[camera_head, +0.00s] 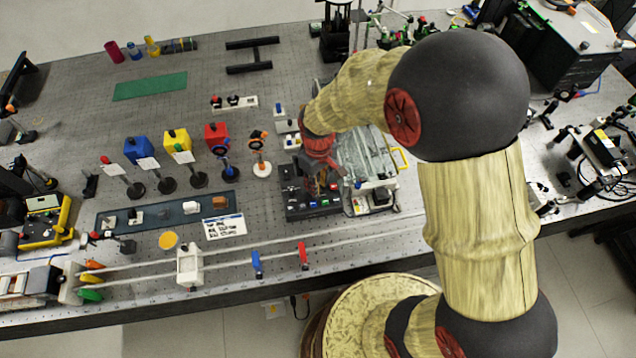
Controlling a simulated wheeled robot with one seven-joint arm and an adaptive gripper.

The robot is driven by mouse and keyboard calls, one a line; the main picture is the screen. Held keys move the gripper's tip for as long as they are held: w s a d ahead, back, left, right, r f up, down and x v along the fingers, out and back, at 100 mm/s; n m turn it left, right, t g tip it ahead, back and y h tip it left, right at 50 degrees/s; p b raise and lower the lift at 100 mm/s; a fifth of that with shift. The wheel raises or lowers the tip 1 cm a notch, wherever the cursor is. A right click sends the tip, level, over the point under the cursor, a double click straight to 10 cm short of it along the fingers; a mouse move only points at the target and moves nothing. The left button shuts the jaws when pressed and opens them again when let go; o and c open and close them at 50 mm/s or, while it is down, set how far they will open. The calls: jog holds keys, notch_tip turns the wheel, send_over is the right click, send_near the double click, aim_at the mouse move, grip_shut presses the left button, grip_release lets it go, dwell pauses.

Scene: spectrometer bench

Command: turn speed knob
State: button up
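My gripper (326,186) reaches down over a dark control box (298,214) near the middle of the bench. The box carries several small coloured buttons or knobs along its front, in blue, green and red. I cannot tell which of them is the speed knob. My gripper hides part of the box's top. Its fingers are small and dark here, and I cannot tell whether they are open or shut, or whether they touch anything.
A clear-topped apparatus (368,160) stands just right of my gripper. Posts with coloured boxes, including a red box (216,134), stand to the left. A green mat (150,86) lies back left.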

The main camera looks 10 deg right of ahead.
jog(key=shift+c, duration=0.9)
jog(key=c, duration=0.4)
grip_shut()
jog(key=m+p, duration=0.1)
jog(key=m, duration=0.5)
jog(key=shift+r, duration=0.1)
jog(key=m+p, duration=0.1)
jog(key=m, duration=0.4)
jog(key=shift+m+p, duration=0.4)
jog(key=shift+m, duration=1.9)
